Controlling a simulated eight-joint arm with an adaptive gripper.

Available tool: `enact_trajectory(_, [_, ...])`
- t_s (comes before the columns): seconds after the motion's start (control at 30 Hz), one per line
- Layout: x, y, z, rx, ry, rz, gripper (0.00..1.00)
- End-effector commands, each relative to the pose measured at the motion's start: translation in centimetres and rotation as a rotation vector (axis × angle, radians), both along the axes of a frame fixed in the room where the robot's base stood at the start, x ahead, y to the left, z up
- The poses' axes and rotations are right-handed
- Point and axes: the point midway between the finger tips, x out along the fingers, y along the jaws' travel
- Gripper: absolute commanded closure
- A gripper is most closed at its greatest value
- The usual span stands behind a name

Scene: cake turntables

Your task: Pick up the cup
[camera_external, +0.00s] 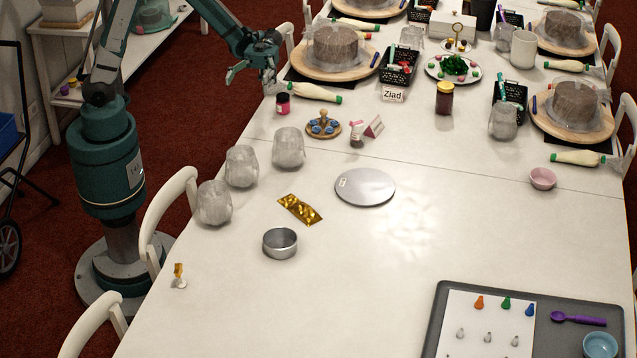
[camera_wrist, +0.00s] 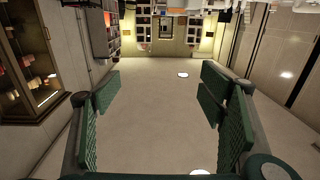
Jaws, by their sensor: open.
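My gripper (camera_external: 250,72) hangs at the top left of the external view, beyond the table's left edge, with its fingers apart. In the wrist view its two green finger pads (camera_wrist: 157,95) stand wide apart with nothing between them. A white cup (camera_external: 523,48) stands upright on the far right part of the table, well away from my gripper. Clear rounded glass vessels (camera_external: 289,148) stand along the left side, with another (camera_external: 503,121) at the right. I cannot tell which vessel the task's cup is.
Cake turntables (camera_external: 330,70) fill the far table (camera_external: 400,240). A small red-pink jar (camera_external: 283,104), piping bag (camera_external: 316,93), white chair (camera_external: 170,215), grey scale (camera_external: 365,187), metal tin (camera_external: 280,243), pink bowl (camera_external: 543,178) and grey tray (camera_external: 440,310) are around. The middle right is clear.

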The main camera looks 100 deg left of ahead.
Motion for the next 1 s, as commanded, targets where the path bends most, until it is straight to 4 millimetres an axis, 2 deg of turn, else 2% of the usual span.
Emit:
enact_trajectory(0.1, [0.1, 0.0, -3.0, 0.0, 0.0, 0.0, 0.31])
enact_trajectory(0.7, [0.1, 0.0, -16.1, 0.001, 0.001, 0.0, 0.31])
enact_trajectory(0.9, [0.1, 0.0, -19.4, 0.001, 0.001, 0.0, 0.31])
enact_trajectory(1.0, [0.0, 0.0, -20.3, 0.001, 0.001, 0.0, 0.31])
